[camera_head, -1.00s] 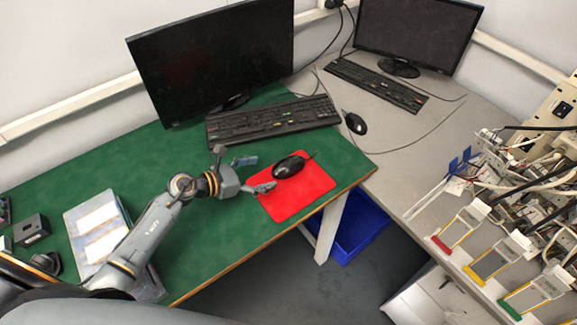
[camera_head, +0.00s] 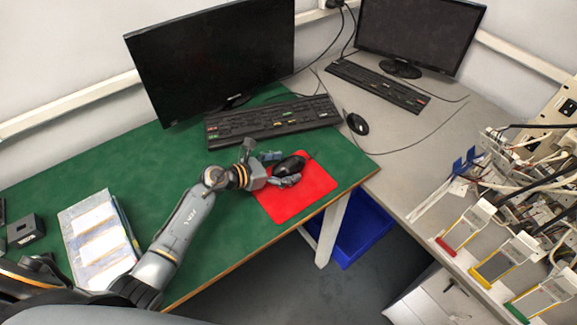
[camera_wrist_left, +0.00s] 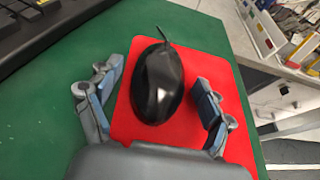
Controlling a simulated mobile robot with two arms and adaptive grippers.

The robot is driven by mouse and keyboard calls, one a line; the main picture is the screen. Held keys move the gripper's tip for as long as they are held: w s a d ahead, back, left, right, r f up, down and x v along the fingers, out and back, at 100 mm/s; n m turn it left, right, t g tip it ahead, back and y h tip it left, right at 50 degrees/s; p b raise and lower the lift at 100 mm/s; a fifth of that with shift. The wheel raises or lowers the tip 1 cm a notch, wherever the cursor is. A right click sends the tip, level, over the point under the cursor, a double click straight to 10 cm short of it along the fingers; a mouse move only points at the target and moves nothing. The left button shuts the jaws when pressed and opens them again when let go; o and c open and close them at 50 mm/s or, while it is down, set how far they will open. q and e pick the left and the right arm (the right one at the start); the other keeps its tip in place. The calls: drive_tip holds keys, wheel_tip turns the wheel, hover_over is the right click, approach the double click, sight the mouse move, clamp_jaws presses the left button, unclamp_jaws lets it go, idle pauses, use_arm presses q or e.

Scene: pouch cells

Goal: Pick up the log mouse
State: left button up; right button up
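A black mouse (camera_head: 290,165) lies on a red mouse pad (camera_head: 303,202) on the green table. It also shows in the left wrist view (camera_wrist_left: 158,84), with its cable leading away at the top. My left gripper (camera_head: 279,168) is at the mouse in the head view. In the left wrist view the left gripper (camera_wrist_left: 158,95) is open, one finger on each side of the mouse, with a gap visible on both sides. A second black mouse (camera_head: 357,123) lies on the grey table. My right gripper is not in view.
Keyboards (camera_head: 272,121) and monitors (camera_head: 215,62) stand behind the pad. A white-labelled box (camera_head: 98,238) lies at the left of the green table. Wired equipment (camera_head: 520,200) fills the right side. A blue bin (camera_head: 362,228) is below the table edge.

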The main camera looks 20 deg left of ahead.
sight(284, 164)
use_arm(q)
drive_tip(key=c, duration=1)
drive_tip(key=shift+r, duration=0.4)
wheel_tip(284, 164, up, 2)
drive_tip(key=shift+r, duration=0.25)
drive_tip(key=s+d+r, duration=0.1)
drive_tip(key=s+r, duration=0.2)
drive_tip(key=s, duration=0.1)
drive_tip(key=s+d+r, duration=0.2)
drive_tip(key=s+r, duration=0.1)
drive_tip(key=s, duration=0.2)
drive_tip(key=s+d+r+p, duration=0.1)
drive_tip(key=s+d+r, duration=0.1)
drive_tip(key=s+r, duration=0.1)
drive_tip(key=shift+s+r, duration=0.35)
drive_tip(key=shift+s, duration=0.3)
